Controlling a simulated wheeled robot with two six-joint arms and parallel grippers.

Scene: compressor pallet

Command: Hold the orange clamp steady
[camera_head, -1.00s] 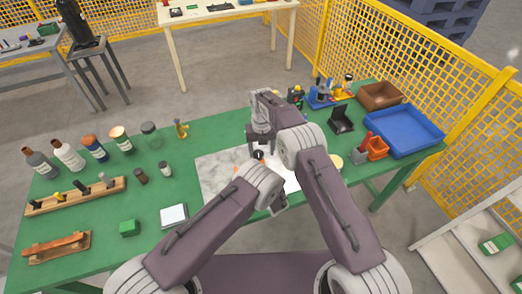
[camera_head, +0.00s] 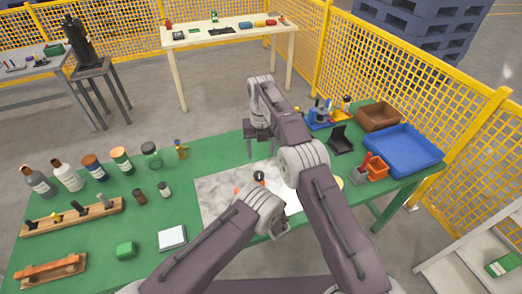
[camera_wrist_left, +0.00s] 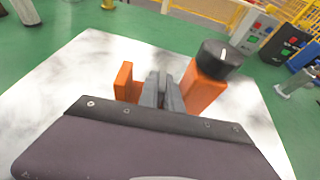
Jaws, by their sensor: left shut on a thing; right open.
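The orange clamp (camera_wrist_left: 205,88) lies over the white-grey marbled sheet (camera_wrist_left: 55,115), with its black knob (camera_wrist_left: 220,58) on top at the right. In the left wrist view my left gripper (camera_wrist_left: 162,90) is shut between the clamp's two upright orange parts, on its middle, which the fingers hide. In the head view my left arm covers most of the clamp; the black knob (camera_head: 259,176) shows. My right gripper (camera_head: 262,147) is open and empty, fingers down, beyond the clamp and apart from it.
On the green table (camera_head: 90,225), bottles and jars (camera_head: 95,165) and a wooden rack (camera_head: 75,218) stand at left. A blue tray (camera_head: 405,150), brown bin (camera_head: 378,116) and black stand (camera_head: 340,138) are at right. Yellow mesh fencing (camera_head: 420,60) runs behind.

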